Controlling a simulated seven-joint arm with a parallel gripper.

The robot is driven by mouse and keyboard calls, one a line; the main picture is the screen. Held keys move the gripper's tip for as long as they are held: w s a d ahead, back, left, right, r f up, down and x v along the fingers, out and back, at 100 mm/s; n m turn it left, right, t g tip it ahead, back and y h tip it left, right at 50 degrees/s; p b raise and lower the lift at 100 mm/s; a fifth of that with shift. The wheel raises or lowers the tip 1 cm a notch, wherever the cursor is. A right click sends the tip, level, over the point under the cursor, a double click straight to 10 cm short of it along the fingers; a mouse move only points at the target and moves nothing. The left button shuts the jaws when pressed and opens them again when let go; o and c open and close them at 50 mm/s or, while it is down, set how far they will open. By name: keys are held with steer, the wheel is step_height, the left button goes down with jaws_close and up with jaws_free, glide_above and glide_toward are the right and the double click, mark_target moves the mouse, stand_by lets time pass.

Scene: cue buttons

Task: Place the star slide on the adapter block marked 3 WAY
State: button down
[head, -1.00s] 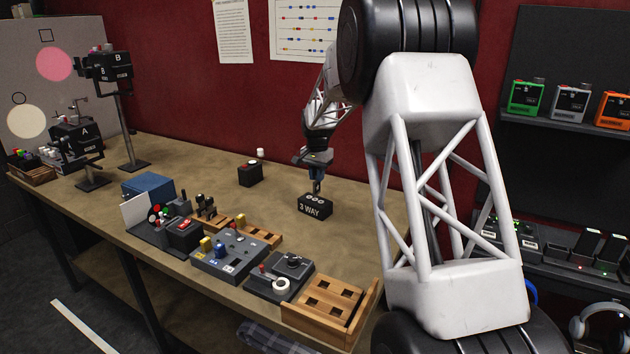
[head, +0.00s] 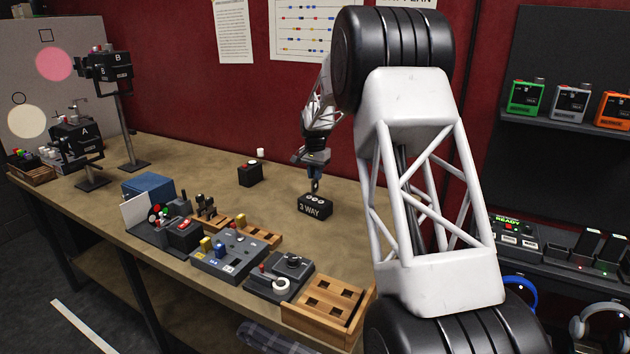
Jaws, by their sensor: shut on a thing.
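The adapter block (head: 315,206) is a small black block with "3 WAY" in white on its front and several pale round spots on top. It stands on the middle of the bench. My gripper (head: 315,186) points down just above the block's top. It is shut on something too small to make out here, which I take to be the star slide. The star mark is not visible. I cannot tell whether the held thing touches the block.
A black box with a red top (head: 250,174) stands left of the block, with a small white cylinder (head: 260,152) behind it. Control panels (head: 236,252) and a slotted wooden tray (head: 328,308) line the front edge. Bench around the block is clear.

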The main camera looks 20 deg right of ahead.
steer(key=shift+f, duration=1.2)
steer(key=shift+f, duration=0.1)
steer(key=c, duration=1.1)
jaws_free()
step_height(320, 180, up, 12)
steer(key=shift+r, duration=0.1)
steer(key=shift+s, duration=0.1)
